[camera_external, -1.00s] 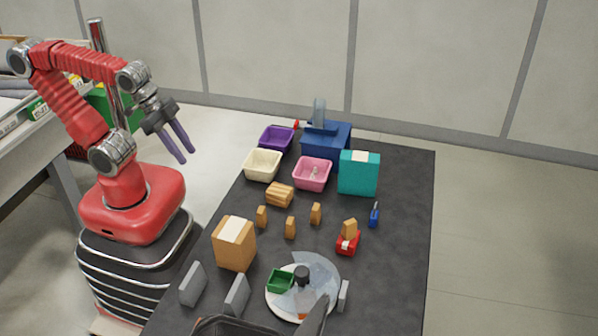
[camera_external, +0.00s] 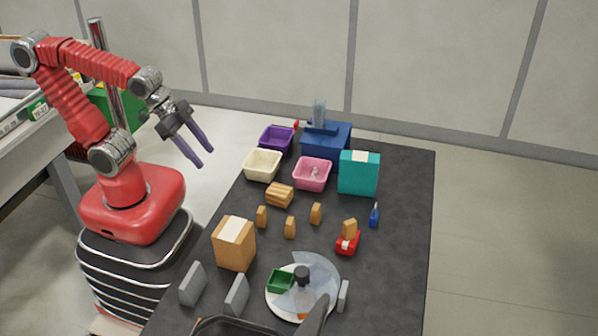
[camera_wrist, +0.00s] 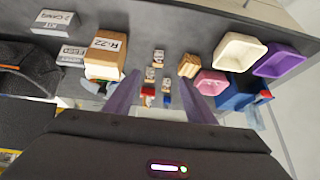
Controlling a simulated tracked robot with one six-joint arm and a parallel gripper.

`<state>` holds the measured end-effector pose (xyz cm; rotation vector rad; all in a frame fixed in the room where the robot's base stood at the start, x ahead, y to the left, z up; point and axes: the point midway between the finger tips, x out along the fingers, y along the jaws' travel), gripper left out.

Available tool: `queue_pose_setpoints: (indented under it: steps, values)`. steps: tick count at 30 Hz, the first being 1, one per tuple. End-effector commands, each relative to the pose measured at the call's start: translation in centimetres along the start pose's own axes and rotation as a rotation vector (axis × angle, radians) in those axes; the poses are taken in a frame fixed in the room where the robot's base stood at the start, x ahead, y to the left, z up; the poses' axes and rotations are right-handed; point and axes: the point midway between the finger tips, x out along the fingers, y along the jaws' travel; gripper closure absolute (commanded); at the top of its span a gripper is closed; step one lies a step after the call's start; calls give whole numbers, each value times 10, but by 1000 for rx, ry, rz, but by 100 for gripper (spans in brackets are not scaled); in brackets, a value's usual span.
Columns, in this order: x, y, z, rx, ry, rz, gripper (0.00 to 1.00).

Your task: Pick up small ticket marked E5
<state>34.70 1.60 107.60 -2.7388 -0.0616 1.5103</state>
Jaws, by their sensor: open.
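Several small wooden pieces with light label faces stand on the dark table: a left one (camera_external: 262,216), a middle one (camera_external: 290,228) and a right one (camera_external: 316,213). Another (camera_external: 349,228) sits in a red holder (camera_external: 347,243). In the wrist view small labelled pieces (camera_wrist: 158,56) show between the fingers, but their marks are too small to read. I cannot tell which is E5. My gripper (camera_external: 205,158) is open and empty, raised left of the table and apart from the pieces. Its purple fingers also show in the wrist view (camera_wrist: 161,80).
A larger wooden block (camera_external: 235,243) marked R-22, a slatted wooden block (camera_external: 279,194), cream (camera_external: 262,164), pink (camera_external: 312,174) and purple (camera_external: 276,138) bins and a teal box (camera_external: 358,173) surround the pieces. A round plate (camera_external: 275,301) stands nearer. The table's right side is clear.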

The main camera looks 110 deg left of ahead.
Motion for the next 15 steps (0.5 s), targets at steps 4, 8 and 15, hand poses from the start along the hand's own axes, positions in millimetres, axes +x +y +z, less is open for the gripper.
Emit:
queue_pose_setpoints:
  steps: [4,8,15]
  values:
    - [30,-12,-25,-2,50,-28,50]
    - [54,-21,-45,1,98,-46,50]
    - [99,-37,-77,11,187,-67,50]
